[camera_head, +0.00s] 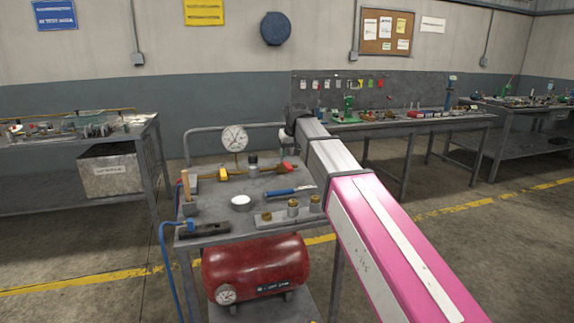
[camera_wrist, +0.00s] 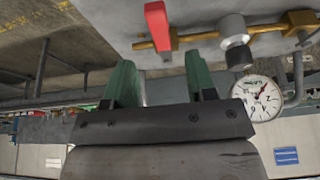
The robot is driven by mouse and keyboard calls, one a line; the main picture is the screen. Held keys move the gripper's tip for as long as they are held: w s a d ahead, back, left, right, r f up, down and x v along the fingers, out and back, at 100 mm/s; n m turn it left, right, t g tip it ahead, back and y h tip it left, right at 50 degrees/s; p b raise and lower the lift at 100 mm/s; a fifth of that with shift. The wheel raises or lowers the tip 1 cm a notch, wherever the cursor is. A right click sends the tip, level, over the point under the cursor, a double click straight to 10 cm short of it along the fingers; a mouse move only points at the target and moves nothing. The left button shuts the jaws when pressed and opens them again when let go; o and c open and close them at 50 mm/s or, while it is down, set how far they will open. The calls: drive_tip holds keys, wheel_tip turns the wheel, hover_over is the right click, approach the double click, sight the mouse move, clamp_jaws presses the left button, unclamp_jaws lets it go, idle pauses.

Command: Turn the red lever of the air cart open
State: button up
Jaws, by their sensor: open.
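The air cart (camera_head: 215,225) stands in front of me, with a brass pipe line along the back of its top. The red lever (camera_head: 287,166) sits at the right end of that line, partly beside my arm. In the wrist view the red lever (camera_wrist: 157,25) lies across the brass pipe (camera_wrist: 190,39), beside a grey knob (camera_wrist: 233,40). My gripper (camera_wrist: 158,72) is open, its two green fingers apart and empty. The lever appears beyond the fingertips, roughly in line with the gap, not between them. In the head view my arm hides the fingers.
A round gauge (camera_head: 235,138) rises from the pipe, near a yellow fitting (camera_head: 222,173). A blue-handled tool (camera_head: 288,191), a white cup (camera_head: 241,202) and brass fittings on a block (camera_head: 288,216) lie on the cart top. A red tank (camera_head: 257,264) sits below. Benches stand left and behind.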

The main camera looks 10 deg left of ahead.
sight(289, 165)
drive_tip(key=x, duration=0.7)
clamp_jaws()
